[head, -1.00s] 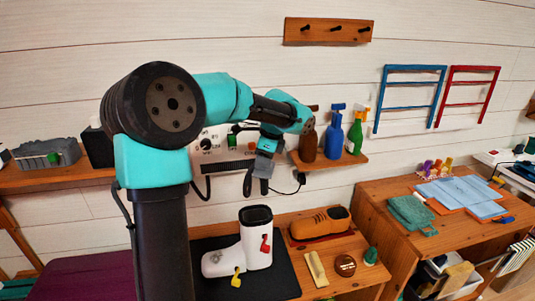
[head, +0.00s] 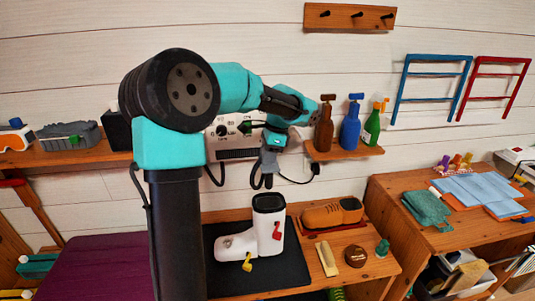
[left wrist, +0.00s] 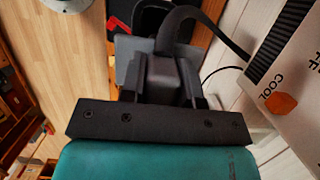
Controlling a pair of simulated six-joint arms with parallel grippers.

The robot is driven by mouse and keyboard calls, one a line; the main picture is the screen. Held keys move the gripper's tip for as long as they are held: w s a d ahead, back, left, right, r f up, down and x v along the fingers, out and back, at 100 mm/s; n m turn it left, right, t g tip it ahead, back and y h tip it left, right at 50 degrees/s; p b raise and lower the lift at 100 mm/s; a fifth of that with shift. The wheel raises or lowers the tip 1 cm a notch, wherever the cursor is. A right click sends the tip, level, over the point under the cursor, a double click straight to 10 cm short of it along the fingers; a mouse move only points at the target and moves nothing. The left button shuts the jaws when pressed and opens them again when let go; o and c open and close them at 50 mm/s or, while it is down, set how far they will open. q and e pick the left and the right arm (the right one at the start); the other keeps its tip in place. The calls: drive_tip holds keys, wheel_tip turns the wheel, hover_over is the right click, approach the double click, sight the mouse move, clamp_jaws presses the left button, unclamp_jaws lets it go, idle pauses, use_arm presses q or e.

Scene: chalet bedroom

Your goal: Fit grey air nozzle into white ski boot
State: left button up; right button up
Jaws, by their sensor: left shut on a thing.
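The white ski boot (head: 269,240) stands upright on a black mat on the low bench, with a red and a yellow clasp and its dark top opening facing up. My left gripper (head: 269,168) is above the boot's opening, pointing down, apart from it. It is shut on the grey air nozzle (left wrist: 128,62), which the fingers partly hide in the left wrist view. A black hose (left wrist: 192,18) runs from the nozzle. My right gripper is in neither view.
A white control unit (head: 233,138) with a dial is on the wall shelf just behind my gripper. An orange-brown shoe (head: 325,214) and a brown round tin (head: 355,256) are right of the boot.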

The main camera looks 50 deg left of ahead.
use_arm(q)
drive_tip(key=shift+f, duration=7.8)
drive_tip(key=o, duration=1)
drive_tip(key=shift+o, duration=0.2)
drive_tip(key=v, duration=1.7)
drive_tip(key=shift+r, duration=0.15)
